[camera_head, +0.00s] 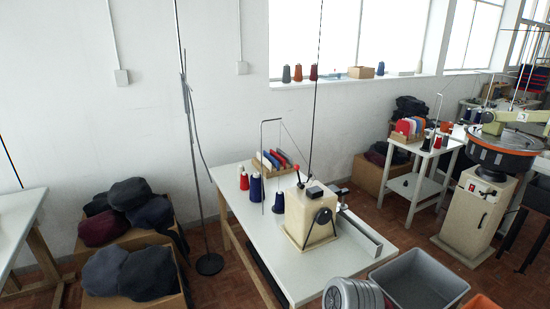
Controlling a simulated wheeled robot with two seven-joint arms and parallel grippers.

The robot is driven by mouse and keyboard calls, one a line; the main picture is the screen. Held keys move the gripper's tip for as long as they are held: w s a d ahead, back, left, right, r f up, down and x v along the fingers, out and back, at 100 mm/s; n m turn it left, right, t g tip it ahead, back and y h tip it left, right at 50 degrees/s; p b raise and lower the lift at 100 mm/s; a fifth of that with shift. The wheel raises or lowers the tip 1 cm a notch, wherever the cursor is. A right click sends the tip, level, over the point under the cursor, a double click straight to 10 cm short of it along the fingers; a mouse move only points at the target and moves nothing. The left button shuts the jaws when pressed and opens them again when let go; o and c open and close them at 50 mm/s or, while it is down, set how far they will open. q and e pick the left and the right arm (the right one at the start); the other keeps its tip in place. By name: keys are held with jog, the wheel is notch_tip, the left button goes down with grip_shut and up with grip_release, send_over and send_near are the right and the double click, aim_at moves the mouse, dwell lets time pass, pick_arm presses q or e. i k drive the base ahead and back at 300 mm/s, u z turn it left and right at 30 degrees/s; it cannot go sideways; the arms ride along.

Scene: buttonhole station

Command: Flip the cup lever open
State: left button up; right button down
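A beige buttonhole machine (298,222) stands on the white table (258,205) in the middle of the view. A small lever with a red knob (297,167) stands up at the top left of the machine. I cannot tell for sure whether this is the cup lever. A black round wheel or crank (322,216) is on its front face, and a dark block (315,192) is on top. A grey rail or trough (358,237) extends to its right. Neither of my grippers shows in the view.
Red and blue thread cones (256,187) and a box of coloured pieces (272,161) stand left of and behind the machine. A grey bin (420,277) and a ribbed grey object (352,295) are at the front. A thin floor stand (209,263) is left of the table.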

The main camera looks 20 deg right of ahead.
aim_at(300, 184)
jog(key=i, duration=1)
jog(key=z, duration=0.4)
